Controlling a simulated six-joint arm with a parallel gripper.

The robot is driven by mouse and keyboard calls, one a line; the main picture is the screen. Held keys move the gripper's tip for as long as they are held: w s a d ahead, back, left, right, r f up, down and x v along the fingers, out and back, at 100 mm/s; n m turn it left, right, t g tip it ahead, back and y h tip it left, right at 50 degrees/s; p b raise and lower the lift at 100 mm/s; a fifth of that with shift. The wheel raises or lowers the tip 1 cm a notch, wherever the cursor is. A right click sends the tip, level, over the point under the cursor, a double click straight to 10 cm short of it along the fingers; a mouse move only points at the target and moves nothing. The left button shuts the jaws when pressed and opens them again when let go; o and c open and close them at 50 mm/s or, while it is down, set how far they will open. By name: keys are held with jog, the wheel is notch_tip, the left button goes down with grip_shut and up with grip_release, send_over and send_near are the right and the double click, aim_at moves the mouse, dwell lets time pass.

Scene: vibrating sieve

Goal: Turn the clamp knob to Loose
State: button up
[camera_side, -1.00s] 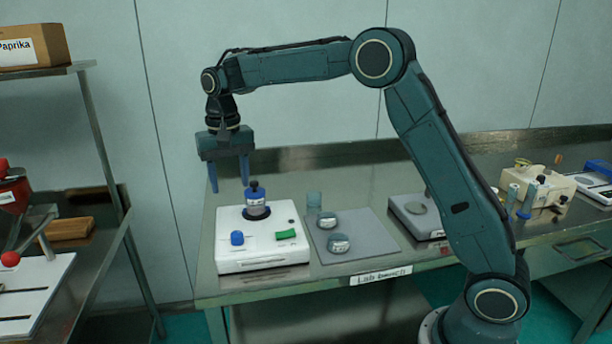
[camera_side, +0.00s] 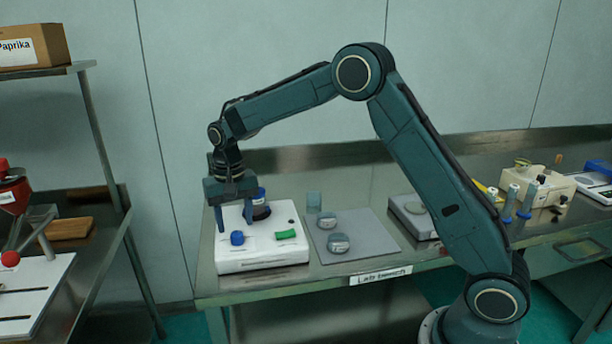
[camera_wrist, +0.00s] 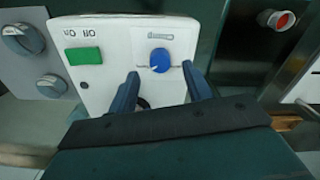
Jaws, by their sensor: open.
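The blue clamp knob (camera_side: 237,239) stands on the front left of the white sieve base (camera_side: 262,262). In the wrist view the knob (camera_wrist: 160,60) has a pale pointer line toward its lower left, and the small lettering beside it is too blurred to read. My gripper (camera_side: 235,222) is open, its fingers pointing down above the knob and apart from it in the side view. In the wrist view the fingertips of my gripper (camera_wrist: 160,75) lie either side of the knob, slightly nearer the camera.
A green switch (camera_side: 286,234) sits right of the knob. A jar with a blue band (camera_side: 261,208) stands on the base behind my gripper. A brown box (camera_side: 32,45) sits on the left shelf.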

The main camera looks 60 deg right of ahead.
aim_at(237, 234)
jog(key=shift+f, duration=1.8)
jog(key=c, duration=1)
